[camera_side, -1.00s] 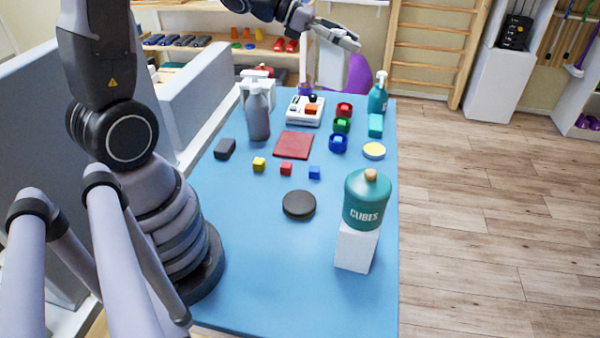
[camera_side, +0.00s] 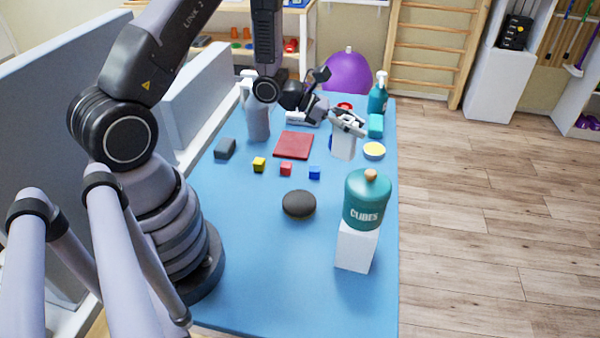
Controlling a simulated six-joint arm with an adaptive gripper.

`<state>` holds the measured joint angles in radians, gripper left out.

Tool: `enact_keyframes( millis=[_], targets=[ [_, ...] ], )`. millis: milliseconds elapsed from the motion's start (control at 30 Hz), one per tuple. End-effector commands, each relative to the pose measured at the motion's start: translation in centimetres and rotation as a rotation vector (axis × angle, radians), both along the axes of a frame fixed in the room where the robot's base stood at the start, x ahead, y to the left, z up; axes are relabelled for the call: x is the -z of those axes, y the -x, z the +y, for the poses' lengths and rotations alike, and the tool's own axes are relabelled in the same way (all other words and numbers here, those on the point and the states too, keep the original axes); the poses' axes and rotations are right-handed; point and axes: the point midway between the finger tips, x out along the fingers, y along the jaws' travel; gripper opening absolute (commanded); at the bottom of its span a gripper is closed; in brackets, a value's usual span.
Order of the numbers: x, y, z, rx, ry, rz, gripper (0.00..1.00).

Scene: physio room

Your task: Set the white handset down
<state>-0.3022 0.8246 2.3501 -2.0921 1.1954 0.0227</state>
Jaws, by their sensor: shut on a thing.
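The white handset (camera_side: 343,148) is a pale upright block hanging below my gripper (camera_side: 347,124). My gripper is shut on its upper end. The handset is low over the far right part of the blue table (camera_side: 240,255), left of the yellow-topped round tub. I cannot tell whether its lower end touches the table. My gripper and the handset hide most of the coloured cups behind them.
A red square mat (camera_side: 294,145), yellow, red and blue cubes and a dark round pad (camera_side: 299,204) lie nearer. A teal CUBES jar (camera_side: 367,199) stands on a white block. The yellow-topped tub (camera_side: 374,151) and a teal bottle (camera_side: 378,96) are close by.

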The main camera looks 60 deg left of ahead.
Motion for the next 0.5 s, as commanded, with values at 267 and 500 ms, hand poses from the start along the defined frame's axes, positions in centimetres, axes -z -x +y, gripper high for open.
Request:
enact_keyframes(
  millis=[267,500],
  targets=[
    [4.2,-6.6,-0.6,0.001,0.001,0.003,0.0],
    [7.3,-9.3,-0.7,0.001,0.001,0.001,0.0]
  ],
)
